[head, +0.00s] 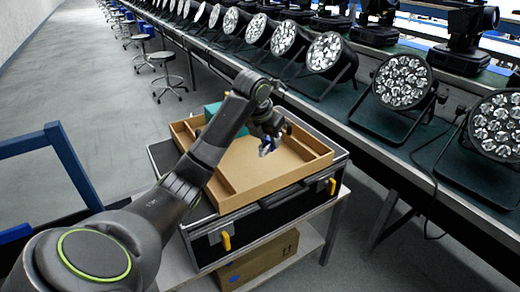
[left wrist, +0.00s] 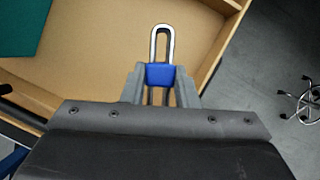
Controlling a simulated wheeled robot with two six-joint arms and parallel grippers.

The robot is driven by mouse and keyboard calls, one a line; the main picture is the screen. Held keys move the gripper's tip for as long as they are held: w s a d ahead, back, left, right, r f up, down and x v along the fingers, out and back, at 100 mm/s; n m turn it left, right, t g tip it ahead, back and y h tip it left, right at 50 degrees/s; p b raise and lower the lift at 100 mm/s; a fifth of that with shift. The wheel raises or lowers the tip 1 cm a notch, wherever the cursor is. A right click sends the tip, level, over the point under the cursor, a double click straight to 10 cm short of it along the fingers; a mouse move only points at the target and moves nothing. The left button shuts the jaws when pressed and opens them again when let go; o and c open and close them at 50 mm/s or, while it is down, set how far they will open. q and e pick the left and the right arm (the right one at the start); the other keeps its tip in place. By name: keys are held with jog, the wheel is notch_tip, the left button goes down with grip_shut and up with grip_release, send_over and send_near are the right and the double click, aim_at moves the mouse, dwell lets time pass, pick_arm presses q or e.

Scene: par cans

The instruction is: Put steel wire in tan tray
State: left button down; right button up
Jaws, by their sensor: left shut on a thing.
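The steel wire (left wrist: 162,45) is a narrow silver loop with a blue band, seen in the left wrist view. My left gripper (left wrist: 160,78) is shut on its blue part, with the loop sticking out beyond the fingertips. In the head view my left gripper (head: 268,143) is over the tan tray (head: 245,198), and a bit of blue shows at its tips. The tray is a shallow open box with a divided strip along its right side. In the left wrist view the tray floor (left wrist: 95,40) lies beneath the wire; I cannot tell the gap. My right gripper is not in view.
A teal block (head: 212,111) is at the tray's far left corner. The tray sits on a black case (head: 262,222) with yellow latches. A long bench with several stage lights (head: 402,81) runs along the right. A blue frame (head: 72,165) stands at left, with open floor beyond.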

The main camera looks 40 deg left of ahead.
pick_arm(q)
jog(key=f, duration=0.4)
jog(key=shift+s+f, duration=0.15)
jog(key=shift+s, duration=0.05)
notch_tip(320, 180, down, 4)
jog(key=shift+f, duration=0.1)
jog(key=c, duration=1.6)
grip_release()
jog(key=shift+f, duration=0.15)
jog(key=o, duration=0.5)
jog(key=shift+c, duration=0.2)
